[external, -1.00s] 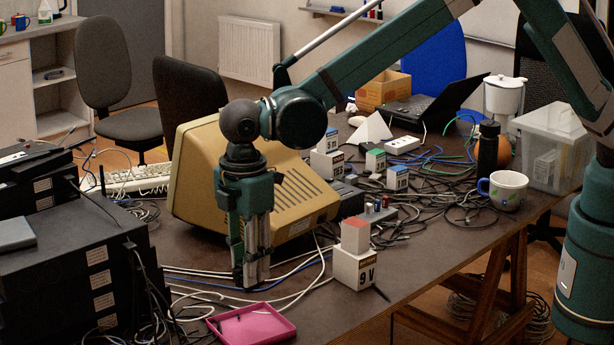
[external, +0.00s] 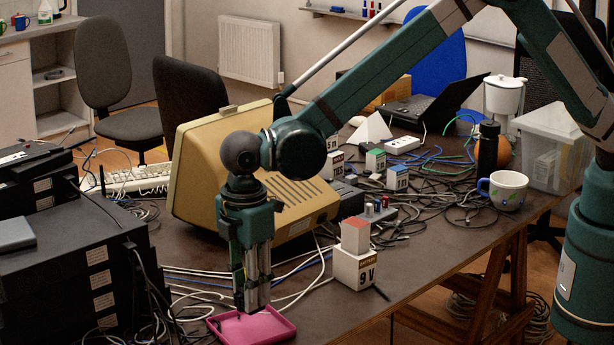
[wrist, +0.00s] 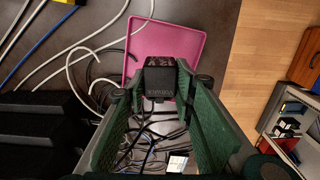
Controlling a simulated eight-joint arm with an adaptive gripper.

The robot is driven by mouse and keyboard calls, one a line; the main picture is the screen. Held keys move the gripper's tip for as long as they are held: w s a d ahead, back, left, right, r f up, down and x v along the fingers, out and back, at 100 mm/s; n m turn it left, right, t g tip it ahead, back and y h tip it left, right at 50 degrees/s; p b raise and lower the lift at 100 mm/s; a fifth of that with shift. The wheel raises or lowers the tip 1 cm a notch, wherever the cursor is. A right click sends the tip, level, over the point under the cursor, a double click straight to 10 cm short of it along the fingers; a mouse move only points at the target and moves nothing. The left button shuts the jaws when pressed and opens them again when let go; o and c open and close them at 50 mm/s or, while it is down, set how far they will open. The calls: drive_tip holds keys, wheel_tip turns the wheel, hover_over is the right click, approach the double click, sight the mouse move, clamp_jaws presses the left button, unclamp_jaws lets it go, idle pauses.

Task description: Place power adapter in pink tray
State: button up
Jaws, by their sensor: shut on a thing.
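My gripper (external: 251,308) points straight down at the front of the table, over the far part of the pink tray (external: 268,331). In the wrist view my gripper (wrist: 158,88) is shut on the black power adapter (wrist: 160,86), which sits between the two green pads. The pink tray (wrist: 150,38) lies below and beyond the adapter in that view. In the external view the adapter is hidden by the fingers, so its height above the tray is unclear. A thin dark cord or object lies at the tray's left edge.
White and blue cables (external: 290,275) run across the table beside the tray. Stacked black equipment (external: 75,280) stands at left. The table's front edge is close to the tray.

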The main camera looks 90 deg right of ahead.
drive_tip(key=shift+f, duration=0.7)
drive_tip(key=shift+f+b, duration=0.35)
drive_tip(key=shift+f, duration=1.5)
drive_tip(key=shift+f, duration=0.2)
drive_tip(key=o, duration=0.9)
drive_tip(key=shift+o, duration=0.2)
drive_tip(key=shift+r, duration=0.2)
wheel_tip(320, 180, up, 12)
drive_tip(key=shift+p, duration=0.8)
